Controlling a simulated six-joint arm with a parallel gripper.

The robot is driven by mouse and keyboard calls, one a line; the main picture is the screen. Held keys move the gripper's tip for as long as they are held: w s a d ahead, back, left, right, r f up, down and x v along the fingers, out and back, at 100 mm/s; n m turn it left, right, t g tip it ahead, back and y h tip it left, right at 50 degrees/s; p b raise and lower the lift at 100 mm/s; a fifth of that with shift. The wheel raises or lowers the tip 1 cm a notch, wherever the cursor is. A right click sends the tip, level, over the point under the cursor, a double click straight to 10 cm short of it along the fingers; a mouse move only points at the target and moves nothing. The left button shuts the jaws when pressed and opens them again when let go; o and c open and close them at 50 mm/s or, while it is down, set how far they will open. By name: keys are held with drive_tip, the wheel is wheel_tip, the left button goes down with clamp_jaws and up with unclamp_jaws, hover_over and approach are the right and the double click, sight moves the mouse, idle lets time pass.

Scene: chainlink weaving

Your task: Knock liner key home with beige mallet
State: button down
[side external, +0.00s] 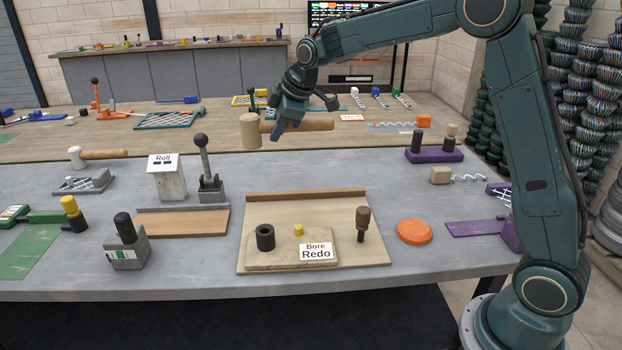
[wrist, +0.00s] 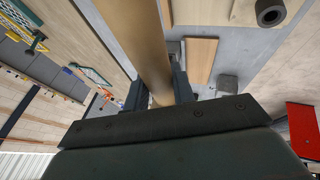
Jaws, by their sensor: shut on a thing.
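My gripper (side external: 279,130) is shut on the handle of the beige mallet (side external: 250,131), well above the table. The mallet lies about level, its head to the left and its handle to the right. In the wrist view the beige handle (wrist: 140,45) runs between the fingers. A brown-handled tool (side external: 362,222) stands upright at the board's right. I cannot tell which piece is the liner key.
A lever press (side external: 210,175) and a "Roll" post (side external: 167,178) stand left of the board. A second, pale-headed mallet (side external: 95,156) lies far left. An orange disc (side external: 414,231) and a purple stand (side external: 434,153) are to the right. Table space behind the board is clear.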

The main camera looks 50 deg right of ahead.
drive_tip(key=s+f+n+g+y, duration=0.5)
drive_tip(key=s+f+n+y, duration=0.1)
drive_tip(key=n, duration=0.9)
drive_tip(key=shift+s+d+f+n, duration=0.15)
drive_tip(key=shift+s+f+n, duration=0.25)
drive_tip(key=shift+s+f, duration=0.1)
drive_tip(key=shift+f, duration=0.15)
drive_tip(key=shift+f, duration=2.55)
wheel_tip(320, 180, down, 4)
drive_tip(key=shift+r, duration=1.25)
